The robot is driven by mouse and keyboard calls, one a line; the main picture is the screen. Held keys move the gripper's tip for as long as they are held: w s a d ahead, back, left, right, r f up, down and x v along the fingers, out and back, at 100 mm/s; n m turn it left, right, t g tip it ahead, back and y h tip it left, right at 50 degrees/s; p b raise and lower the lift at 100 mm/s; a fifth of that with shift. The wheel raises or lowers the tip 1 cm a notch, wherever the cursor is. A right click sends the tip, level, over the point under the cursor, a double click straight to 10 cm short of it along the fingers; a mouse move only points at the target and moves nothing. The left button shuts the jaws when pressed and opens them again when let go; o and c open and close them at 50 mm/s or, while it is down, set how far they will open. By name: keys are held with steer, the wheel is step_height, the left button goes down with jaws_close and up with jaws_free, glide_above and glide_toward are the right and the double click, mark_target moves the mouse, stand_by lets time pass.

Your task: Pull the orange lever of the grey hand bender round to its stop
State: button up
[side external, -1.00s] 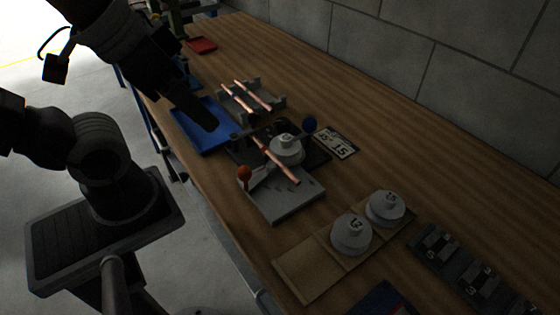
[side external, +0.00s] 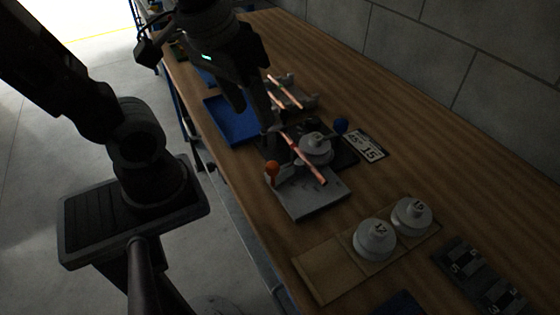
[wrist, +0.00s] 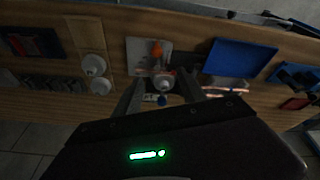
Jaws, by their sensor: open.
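The grey hand bender (side external: 308,200) sits on the bench, its pale base plate towards the front. Its lever ends in an orange knob (side external: 272,167) at the plate's left side; the knob also shows in the wrist view (wrist: 157,48). A round grey former (side external: 316,148) is mounted on the bender, and a straight copper tube (side external: 308,164) lies beside it. A blue knob (side external: 341,125) stands behind. My gripper (side external: 254,128) is open and empty above the bender's left back side, apart from the orange knob. In the wrist view the bender shows between and beyond the fingers (wrist: 158,92).
A blue tray (side external: 228,122) and a rack with copper tubes (side external: 300,101) are at the back. A number plate (side external: 368,146) lies right of the bender. Two spare formers, marked 12 (side external: 375,240) and 15 (side external: 411,216), sit on a wooden board in front.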

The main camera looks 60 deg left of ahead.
mark_target(273, 163)
steer(key=w+f+n+g, duration=0.1)
steer(key=f+n, duration=0.1)
steer(key=w+f+n+g, duration=0.1)
steer(key=f+n, duration=0.1)
steer(key=w+f+n+g, duration=0.1)
steer(key=f+n, duration=0.1)
steer(key=shift+w+f+n+g+h, duration=0.3)
steer(key=shift+w+f+n, duration=0.05)
steer(key=shift+n, duration=0.05)
step_height(273, 163, down, 7)
steer(key=shift+d+r, duration=0.1)
steer(key=shift+r, duration=0.1)
jaws_close()
steer(key=shift+w, duration=0.1)
stand_by(0.6)
